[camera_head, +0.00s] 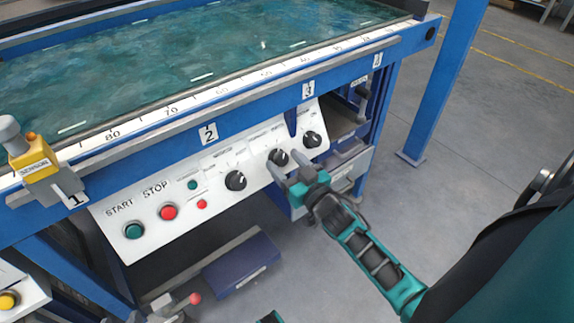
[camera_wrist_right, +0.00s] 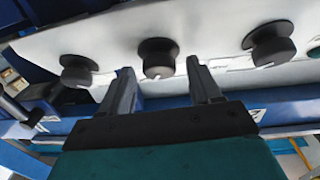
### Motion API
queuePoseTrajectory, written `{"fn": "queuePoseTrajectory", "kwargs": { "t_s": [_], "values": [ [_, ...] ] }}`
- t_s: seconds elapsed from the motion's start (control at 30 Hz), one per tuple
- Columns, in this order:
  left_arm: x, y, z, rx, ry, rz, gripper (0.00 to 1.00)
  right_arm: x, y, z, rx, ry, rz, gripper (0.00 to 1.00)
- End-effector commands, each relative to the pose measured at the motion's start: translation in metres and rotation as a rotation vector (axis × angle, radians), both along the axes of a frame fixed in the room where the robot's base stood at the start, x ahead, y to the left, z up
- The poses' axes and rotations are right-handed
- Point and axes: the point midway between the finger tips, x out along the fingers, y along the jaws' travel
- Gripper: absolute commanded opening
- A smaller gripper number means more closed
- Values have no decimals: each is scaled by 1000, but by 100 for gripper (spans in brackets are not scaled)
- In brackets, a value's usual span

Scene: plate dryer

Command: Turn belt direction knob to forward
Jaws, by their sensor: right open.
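A white control panel (camera_head: 215,200) on the front of the blue machine carries three black knobs: a left one (camera_head: 236,180), a middle one (camera_head: 278,157) and a right one (camera_head: 312,139). Their labels are too small to read, so I cannot tell which is the belt direction knob. My right gripper (camera_head: 287,175) is open and empty, just in front of the middle knob. In the right wrist view, the middle knob (camera_wrist_right: 157,57) lies ahead of and between the gripper's (camera_wrist_right: 162,76) two fingertips, apparently not touched.
The panel also has a green START button (camera_head: 134,231), a red STOP button (camera_head: 168,212) and small green and red lights. A metal rail (camera_head: 210,119) runs above it. A blue post (camera_head: 440,80) stands right. Grey floor is open at right.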

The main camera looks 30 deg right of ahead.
Motion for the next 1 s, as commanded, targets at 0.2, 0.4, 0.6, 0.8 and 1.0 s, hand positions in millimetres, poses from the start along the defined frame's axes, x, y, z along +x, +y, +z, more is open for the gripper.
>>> {"fn": "queuePoseTrajectory", "kwargs": {
  "t_s": [0.2, 0.4, 0.6, 0.8, 1.0],
  "values": [
    [1, 0, 1, -1, -2, 0, 43, 0, 0, 0, 0, 1, 0, 60],
    [0, 0, 0, 1, 1, 1, 43, 0, 0, 0, 0, 0, 0, 41],
    [0, 1, -3, 2, 5, 1, 43, 0, 0, 0, 0, 0, 0, 22],
    [0, 1, -3, 3, 6, 1, 43, 0, 0, 0, 0, 1, 0, 10],
    [0, 1, -1, 3, 4, 2, 43, 0, -1, 0, -23, 0, 13, 10]
  ]
}}
